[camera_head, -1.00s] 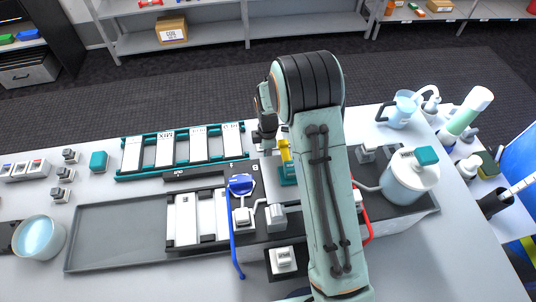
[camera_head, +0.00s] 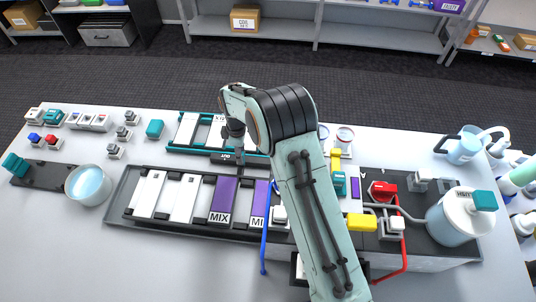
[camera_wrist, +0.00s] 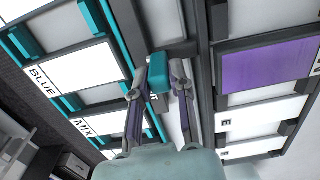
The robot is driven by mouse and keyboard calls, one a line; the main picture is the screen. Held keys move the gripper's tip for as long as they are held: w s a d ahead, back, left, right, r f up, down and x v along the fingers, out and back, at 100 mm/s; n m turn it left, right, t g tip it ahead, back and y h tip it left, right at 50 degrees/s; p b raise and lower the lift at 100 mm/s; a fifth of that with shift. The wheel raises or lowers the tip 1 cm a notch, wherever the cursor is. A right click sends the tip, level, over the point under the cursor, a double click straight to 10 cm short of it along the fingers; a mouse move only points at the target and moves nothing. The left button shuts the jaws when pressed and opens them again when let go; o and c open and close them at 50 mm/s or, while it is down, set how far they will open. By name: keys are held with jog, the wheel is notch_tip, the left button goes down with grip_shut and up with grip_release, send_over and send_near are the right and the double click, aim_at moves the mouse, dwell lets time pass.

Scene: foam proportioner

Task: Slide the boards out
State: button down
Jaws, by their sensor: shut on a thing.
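Four boards lie in a row in the long grey tray (camera_head: 118,209): two white boards (camera_head: 150,193), (camera_head: 186,198) at its left, then a purple board (camera_head: 223,196) with a MIX label and a second purple one (camera_head: 260,203). The wrist view shows a purple face (camera_wrist: 265,68) and white label parts on the right. My gripper (camera_head: 236,140) points down at the dark bar between tray and teal rack. In the wrist view its fingers (camera_wrist: 168,70) are closed at a teal handle (camera_wrist: 171,79) by the bar's label. The exact contact is partly hidden.
The teal rack (camera_head: 173,143) behind the tray holds white cards; BLUE and MIX (camera_wrist: 86,126) are legible in the wrist view. A yellow block (camera_head: 361,222), red valve (camera_head: 382,190) and white tank (camera_head: 462,217) stand right. A pale blue bowl (camera_head: 88,184) is left of the tray.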

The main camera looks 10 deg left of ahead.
jog(key=shift+a, duration=3)
jog(key=c, duration=1)
grip_release()
jog(key=shift+d, duration=0.1)
jog(key=shift+r, duration=0.2)
notch_tip(320, 180, up, 12)
jog(key=shift+f, duration=0.15)
